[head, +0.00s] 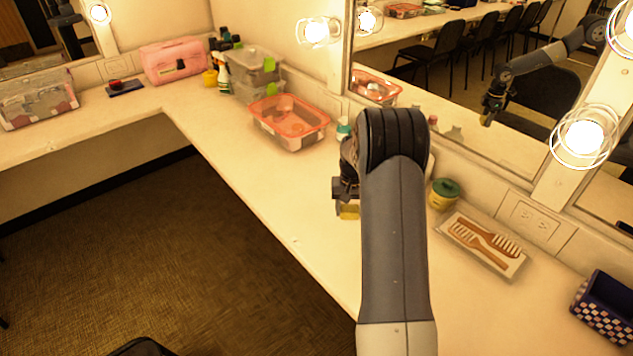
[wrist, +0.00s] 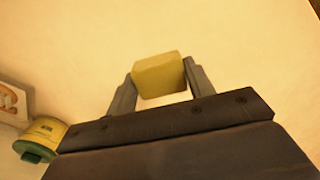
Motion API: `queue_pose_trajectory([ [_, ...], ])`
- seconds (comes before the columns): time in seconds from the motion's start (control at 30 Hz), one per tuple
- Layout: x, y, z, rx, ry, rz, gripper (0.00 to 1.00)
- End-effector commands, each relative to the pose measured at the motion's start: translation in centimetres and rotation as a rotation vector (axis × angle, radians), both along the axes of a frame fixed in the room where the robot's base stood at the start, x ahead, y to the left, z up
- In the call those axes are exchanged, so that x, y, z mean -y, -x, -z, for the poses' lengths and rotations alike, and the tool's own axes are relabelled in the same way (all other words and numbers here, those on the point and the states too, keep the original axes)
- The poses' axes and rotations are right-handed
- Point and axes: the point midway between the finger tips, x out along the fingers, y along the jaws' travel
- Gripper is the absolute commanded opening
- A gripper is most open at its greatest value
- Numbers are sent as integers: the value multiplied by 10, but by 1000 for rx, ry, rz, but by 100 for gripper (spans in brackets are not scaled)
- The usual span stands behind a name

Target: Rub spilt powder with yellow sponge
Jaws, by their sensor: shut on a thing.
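My gripper (wrist: 160,84) is shut on the yellow sponge (wrist: 158,74), which sits between its two fingers in the wrist view. In the head view the sponge (head: 348,211) shows just below my gripper (head: 346,200), over the pale counter (head: 240,170). I cannot tell whether the sponge touches the counter. My arm covers part of the counter behind it. No spilt powder can be made out in either view.
A red-rimmed clear bin (head: 290,120) stands behind and left. A yellow jar with green lid (head: 444,193), a tray with combs (head: 483,243) and a blue checked box (head: 604,305) stand right, along the mirror wall. The counter front, left of my gripper, is clear.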

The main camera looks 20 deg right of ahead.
Motion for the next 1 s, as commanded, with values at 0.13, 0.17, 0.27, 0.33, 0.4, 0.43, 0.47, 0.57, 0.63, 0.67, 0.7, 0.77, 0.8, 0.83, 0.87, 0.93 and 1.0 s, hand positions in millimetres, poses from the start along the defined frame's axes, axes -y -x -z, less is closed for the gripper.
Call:
queue_pose_trajectory([
  [0.13,-3,2,-17,0,0,-1,29],
  [0.17,-3,3,-19,1,0,-1,29],
  [0.27,-4,4,-27,1,0,-2,29],
  [0.33,-5,4,-29,1,0,-2,29],
  [0.4,-5,5,-30,0,0,-2,29],
  [0.43,-5,5,-29,0,0,-2,29],
  [0.47,-5,5,-29,0,0,-2,29],
  [0.57,-5,5,-29,0,0,-2,29],
  [0.63,-5,5,-29,0,0,-2,29],
  [0.67,-5,5,-29,0,0,-2,29],
  [0.7,-5,5,-29,0,0,-2,29],
  [0.77,-5,5,-29,0,0,-2,29],
  [0.8,-5,5,-29,0,0,-2,29],
  [0.83,-5,5,-29,0,0,-2,29],
  [0.87,-5,5,-29,0,0,-2,29],
  [0.93,-8,5,-30,0,0,-7,29],
  [1.0,-18,9,-32,0,0,-25,29],
])
